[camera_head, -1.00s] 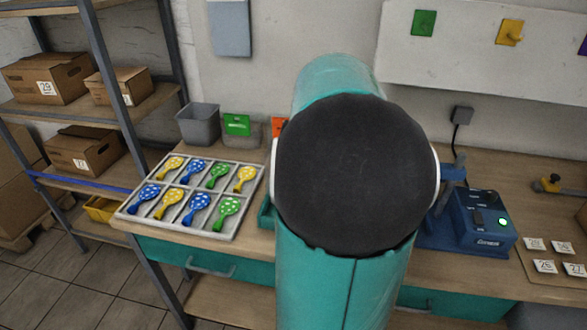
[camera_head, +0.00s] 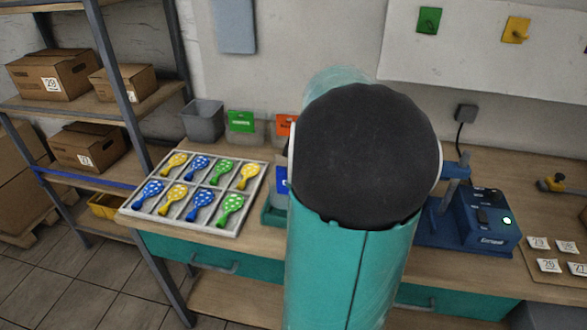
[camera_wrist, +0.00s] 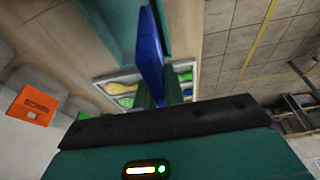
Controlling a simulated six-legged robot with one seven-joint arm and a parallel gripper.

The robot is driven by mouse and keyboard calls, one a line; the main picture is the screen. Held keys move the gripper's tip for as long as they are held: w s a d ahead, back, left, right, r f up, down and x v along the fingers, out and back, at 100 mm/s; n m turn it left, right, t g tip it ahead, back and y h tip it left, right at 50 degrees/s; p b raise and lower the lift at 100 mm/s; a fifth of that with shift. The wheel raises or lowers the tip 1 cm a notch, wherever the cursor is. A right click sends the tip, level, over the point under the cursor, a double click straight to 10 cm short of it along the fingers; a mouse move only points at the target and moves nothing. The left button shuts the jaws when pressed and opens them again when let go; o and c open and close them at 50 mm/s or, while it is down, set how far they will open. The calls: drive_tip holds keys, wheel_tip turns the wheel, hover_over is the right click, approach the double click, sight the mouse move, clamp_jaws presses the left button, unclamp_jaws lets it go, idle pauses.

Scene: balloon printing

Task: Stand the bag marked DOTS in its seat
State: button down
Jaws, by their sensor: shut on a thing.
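A bag with a blue header card (camera_head: 281,175) shows just left of my arm in the head view, partly hidden by it. In the wrist view the blue card (camera_wrist: 149,50) is seen nearly edge-on between my fingers. My gripper (camera_wrist: 156,88) is shut on it. I cannot read its marking. A teal holder (camera_head: 270,216) is below the bag on the bench, mostly hidden by my arm. A teal part (camera_wrist: 112,25) also shows beside the card in the wrist view. I cannot tell whether the bag touches the holder.
A partitioned tray (camera_head: 240,232) of several patterned balloons is to the left. A green-carded bag (camera_head: 241,122), an orange-carded bag (camera_head: 284,126) and a grey bin (camera_head: 203,121) stand behind.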

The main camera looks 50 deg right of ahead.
drive_tip(key=shift+f, duration=2.35)
drive_tip(key=shift+w, duration=0.1)
drive_tip(key=c, duration=1.4)
unclamp_jaws()
wheel_tip(320, 180, up, 7)
drive_tip(key=s+a, duration=0.1)
drive_tip(key=a, duration=0.1)
drive_tip(key=shift+a, duration=0.35)
drive_tip(key=shift+a, duration=0.1)
